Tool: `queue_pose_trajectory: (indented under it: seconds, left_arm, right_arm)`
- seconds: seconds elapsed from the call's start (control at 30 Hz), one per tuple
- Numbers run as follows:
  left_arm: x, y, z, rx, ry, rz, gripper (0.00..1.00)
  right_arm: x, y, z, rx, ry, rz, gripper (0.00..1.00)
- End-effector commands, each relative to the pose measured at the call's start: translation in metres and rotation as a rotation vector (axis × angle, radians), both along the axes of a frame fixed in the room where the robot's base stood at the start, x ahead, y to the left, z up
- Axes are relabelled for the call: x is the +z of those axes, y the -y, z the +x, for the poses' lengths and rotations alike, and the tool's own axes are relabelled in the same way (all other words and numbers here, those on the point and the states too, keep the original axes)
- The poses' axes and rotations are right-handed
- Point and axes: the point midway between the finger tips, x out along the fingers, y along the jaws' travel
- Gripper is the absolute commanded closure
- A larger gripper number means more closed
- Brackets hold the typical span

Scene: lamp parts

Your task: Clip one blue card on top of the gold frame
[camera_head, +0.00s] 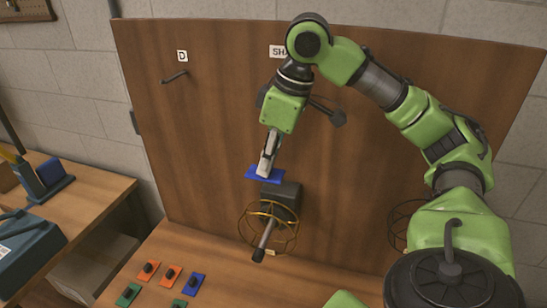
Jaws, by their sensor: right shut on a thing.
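A blue card (276,178) is in the jaws of my right gripper (265,166), which is shut on it. The card is roughly level and sits just above a dark block on the board and above the gold frame (270,251). The gold frame is a round wire cage around a dark rod that sticks out from the board. A small gap seems to show between card and frame, but I cannot tell if the card touches the dark block. Another blue card (193,285) with a black knob lies on the table. My left gripper is not in view.
Orange cards (171,275) and green cards (128,294) lie near the blue one on the table. A tall wooden board (210,130) stands behind, with a hook (175,77) under a "D" label. A dark wire cage (399,222) is partly behind my right arm.

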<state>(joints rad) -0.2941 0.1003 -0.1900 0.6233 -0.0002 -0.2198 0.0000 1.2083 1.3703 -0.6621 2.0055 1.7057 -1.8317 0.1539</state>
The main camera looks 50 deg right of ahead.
Motion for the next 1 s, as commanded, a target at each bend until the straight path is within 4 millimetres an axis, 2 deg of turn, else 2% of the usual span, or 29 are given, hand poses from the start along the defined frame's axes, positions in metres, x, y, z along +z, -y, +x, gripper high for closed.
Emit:
queue_pose_trajectory:
  seconds: [0.03, 0.13, 0.33, 0.43, 0.7, 1.0]
  left_arm:
    - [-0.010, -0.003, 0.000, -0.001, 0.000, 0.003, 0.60]
    - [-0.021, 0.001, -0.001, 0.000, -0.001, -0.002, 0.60]
    - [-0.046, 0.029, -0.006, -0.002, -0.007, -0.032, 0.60]
    - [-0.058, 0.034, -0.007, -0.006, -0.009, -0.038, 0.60]
    - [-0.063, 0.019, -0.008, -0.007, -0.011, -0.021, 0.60]
    - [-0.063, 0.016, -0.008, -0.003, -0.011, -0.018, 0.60]
  right_arm:
    - [-0.009, 0.000, 0.000, -0.001, 0.000, 0.000, 1.00]
    - [-0.019, 0.000, 0.000, -0.001, 0.000, 0.000, 1.00]
    - [-0.040, 0.000, 0.000, -0.001, 0.000, 0.000, 1.00]
    - [-0.049, 0.001, 0.000, -0.001, 0.000, -0.001, 1.00]
    - [-0.065, 0.001, 0.000, -0.002, -0.001, -0.001, 1.00]
    - [-0.065, 0.001, 0.000, -0.001, 0.000, -0.001, 1.00]
